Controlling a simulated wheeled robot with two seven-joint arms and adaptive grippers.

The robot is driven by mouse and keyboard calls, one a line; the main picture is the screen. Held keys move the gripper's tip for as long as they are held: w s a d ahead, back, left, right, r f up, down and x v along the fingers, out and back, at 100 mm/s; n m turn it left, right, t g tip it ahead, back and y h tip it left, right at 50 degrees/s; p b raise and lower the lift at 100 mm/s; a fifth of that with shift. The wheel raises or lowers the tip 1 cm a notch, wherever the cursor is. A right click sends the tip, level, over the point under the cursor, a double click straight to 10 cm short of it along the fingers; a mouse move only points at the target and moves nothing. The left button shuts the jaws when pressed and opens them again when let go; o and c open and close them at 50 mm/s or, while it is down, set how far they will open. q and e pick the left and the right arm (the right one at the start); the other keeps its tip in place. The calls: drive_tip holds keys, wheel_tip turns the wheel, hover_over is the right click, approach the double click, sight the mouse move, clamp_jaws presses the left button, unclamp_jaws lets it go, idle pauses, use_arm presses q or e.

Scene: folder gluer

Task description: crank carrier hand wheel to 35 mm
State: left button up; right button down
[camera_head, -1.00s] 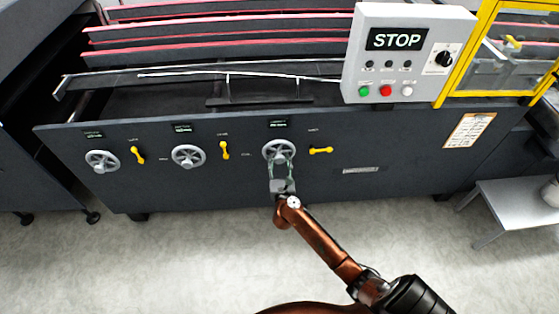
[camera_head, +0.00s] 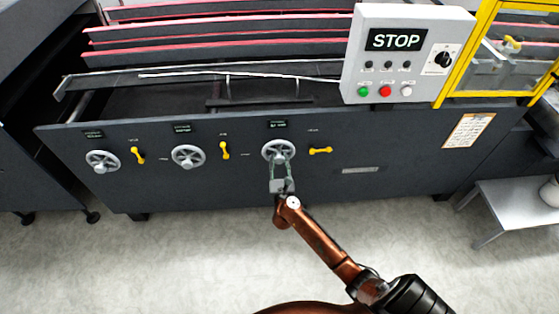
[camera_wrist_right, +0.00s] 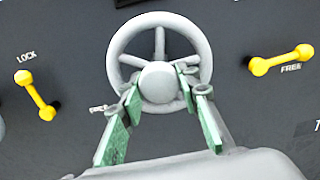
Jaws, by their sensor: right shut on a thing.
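Three grey hand wheels sit in a row on the dark front panel. My right gripper (camera_head: 283,164) is at the rightmost hand wheel (camera_head: 267,147). In the right wrist view, the wheel (camera_wrist_right: 118,50) faces the camera, and the green-padded fingers of my right gripper (camera_wrist_right: 160,90) lie on either side of its round hub (camera_wrist_right: 158,80), shut on the wheel. A small dark display (camera_head: 277,124) sits above this wheel; its reading is too small to make out. My left gripper is not in view.
A yellow lever (camera_head: 320,150) right of the wheel lies near horizontal, by the word FREE in the wrist view. Another yellow lever (camera_head: 224,150) stands upright to the left, by LOCK. A control box (camera_head: 455,25) with a STOP sign is above right. The floor in front is clear.

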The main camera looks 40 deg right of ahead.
drive_tip(key=shift+r+n+p, duration=0.1)
drive_tip(key=shift+n+p, duration=0.2)
drive_tip(key=shift+p, duration=0.2)
drive_tip(key=shift+n+p, duration=0.3)
drive_tip(key=shift+p, duration=0.1)
drive_tip(key=n+p, duration=0.2)
drive_tip(key=p, duration=0.1)
drive_tip(key=shift+r+n, duration=0.1)
drive_tip(key=shift+n, duration=0.3)
drive_tip(key=n+p, duration=0.2)
drive_tip(key=shift+n, duration=0.3)
use_arm(q)
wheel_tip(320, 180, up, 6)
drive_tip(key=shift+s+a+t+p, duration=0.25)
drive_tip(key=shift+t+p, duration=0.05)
drive_tip(key=shift+p, duration=0.05)
use_arm(e)
drive_tip(key=shift+f+n, duration=0.25)
drive_tip(key=shift+n, duration=0.25)
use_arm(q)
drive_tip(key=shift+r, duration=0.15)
use_arm(e)
drive_tip(key=c, duration=1.8)
unclamp_jaws()
drive_tip(key=o, duration=0.3)
